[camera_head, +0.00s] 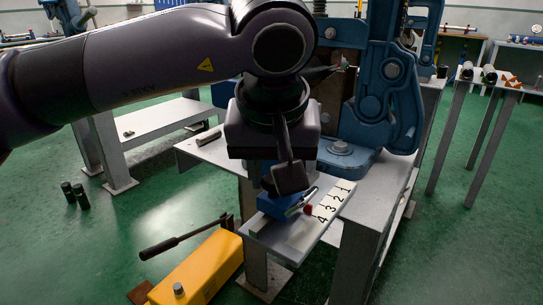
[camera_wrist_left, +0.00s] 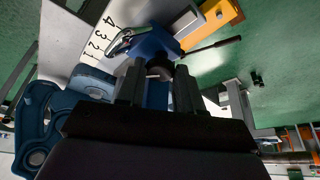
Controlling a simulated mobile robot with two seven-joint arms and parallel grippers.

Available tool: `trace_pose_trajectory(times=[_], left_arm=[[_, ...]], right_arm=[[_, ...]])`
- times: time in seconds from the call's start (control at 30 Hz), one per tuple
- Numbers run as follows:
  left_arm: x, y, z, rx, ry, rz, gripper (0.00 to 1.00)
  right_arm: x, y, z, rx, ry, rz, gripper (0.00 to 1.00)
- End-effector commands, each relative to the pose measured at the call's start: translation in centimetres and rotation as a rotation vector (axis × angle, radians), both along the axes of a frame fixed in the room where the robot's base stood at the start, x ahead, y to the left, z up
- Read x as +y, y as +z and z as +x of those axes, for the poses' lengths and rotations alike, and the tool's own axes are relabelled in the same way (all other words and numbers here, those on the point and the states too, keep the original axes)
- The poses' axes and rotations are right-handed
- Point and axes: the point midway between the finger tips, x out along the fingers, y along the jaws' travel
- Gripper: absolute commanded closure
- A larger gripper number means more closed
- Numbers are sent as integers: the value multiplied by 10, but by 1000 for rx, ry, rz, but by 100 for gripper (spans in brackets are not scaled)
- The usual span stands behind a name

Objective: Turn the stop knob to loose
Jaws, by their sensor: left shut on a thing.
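My left gripper (camera_head: 278,184) reaches down over a blue stop block (camera_head: 272,206) on a pale grey slide plate with a 1-to-4 number scale (camera_head: 330,204). In the left wrist view the two fingers (camera_wrist_left: 158,80) stand either side of a dark round stop knob (camera_wrist_left: 158,67) on the blue block (camera_wrist_left: 150,44), shut on it. The fingers hide part of the knob, and its loose or tight setting cannot be read. A silver lever (camera_head: 302,201) sticks out from the block, beside a small red marker (camera_head: 309,210) near the 3 and 4. My right gripper is not seen.
A yellow box (camera_head: 200,270) with a dark-handled lever (camera_head: 180,240) is on the green floor at front left. A side table (camera_head: 500,86) holds pipes at right.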

Motion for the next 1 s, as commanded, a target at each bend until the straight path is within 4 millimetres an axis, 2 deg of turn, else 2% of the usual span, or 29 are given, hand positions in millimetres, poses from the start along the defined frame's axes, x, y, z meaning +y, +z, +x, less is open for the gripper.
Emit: trace_pose_trajectory(times=[0.4, 0.93, 0.97, 1.0], left_arm=[[-2, 2, 0, -1, 190, -2, 95], [-2, 1, 1, -2, 215, -3, 95], [-2, 1, 1, -2, 214, -2, 58], [-2, 1, 1, -2, 214, -2, 45]], right_arm=[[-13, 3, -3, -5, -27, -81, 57], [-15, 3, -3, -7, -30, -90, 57], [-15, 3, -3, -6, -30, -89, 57], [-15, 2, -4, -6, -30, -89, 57]])
